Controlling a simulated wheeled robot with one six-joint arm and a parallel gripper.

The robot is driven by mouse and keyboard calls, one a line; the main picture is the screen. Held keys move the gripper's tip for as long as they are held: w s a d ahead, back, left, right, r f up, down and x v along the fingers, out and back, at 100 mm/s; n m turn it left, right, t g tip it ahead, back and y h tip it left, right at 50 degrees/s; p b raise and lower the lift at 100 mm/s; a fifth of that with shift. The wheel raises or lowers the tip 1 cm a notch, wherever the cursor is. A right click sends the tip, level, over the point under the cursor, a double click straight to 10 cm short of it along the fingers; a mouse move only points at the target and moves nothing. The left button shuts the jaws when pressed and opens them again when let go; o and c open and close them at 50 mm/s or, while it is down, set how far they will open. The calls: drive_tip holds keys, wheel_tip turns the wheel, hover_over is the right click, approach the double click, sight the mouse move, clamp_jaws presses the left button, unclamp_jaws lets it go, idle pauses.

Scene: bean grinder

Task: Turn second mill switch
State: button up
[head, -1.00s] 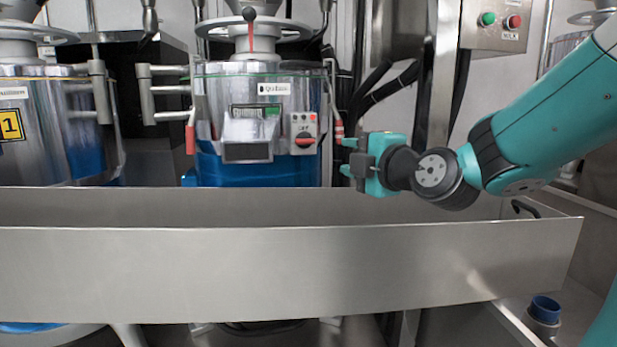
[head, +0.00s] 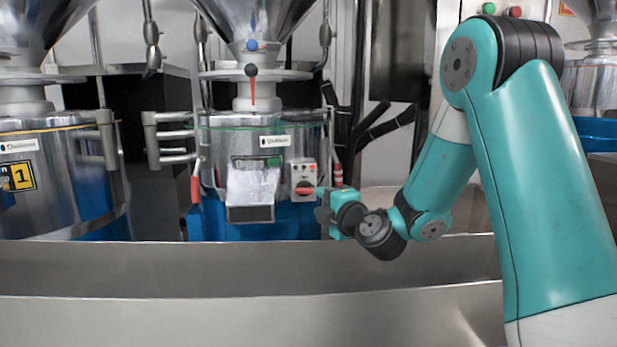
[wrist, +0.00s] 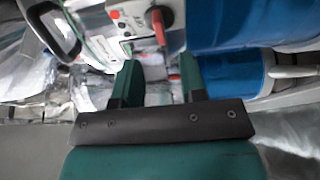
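The mill in the middle (head: 220,155) is a shiny steel drum with a blue lower part and a spout (head: 251,190). Its white switch box (head: 302,172) carries a red rotary switch (head: 305,188), which also shows at the top of the wrist view (wrist: 159,22). My gripper (head: 321,203) is just right of and slightly below the switch in the head view. In the wrist view my gripper (wrist: 158,82) has its two green fingers apart with nothing between them. The red knob lies beyond the fingertips. I cannot tell how far off it is.
A steel trough (head: 130,318) runs across the front below the mills. Another mill with a yellow number 1 label (head: 20,177) stands at the left. Steel handles (head: 170,130) jut out between them. Black cables (head: 385,125) hang behind my arm.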

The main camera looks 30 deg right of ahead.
sight(307, 192)
drive_tip(key=w+p, duration=0.3)
drive_tip(key=w, duration=0.2)
drive_tip(key=shift+w+r, duration=0.15)
drive_tip(key=shift+w, duration=0.25)
drive_tip(key=shift+w+p, duration=0.3)
drive_tip(key=shift+w, duration=0.2)
drive_tip(key=shift+f, duration=0.2)
clamp_jaws()
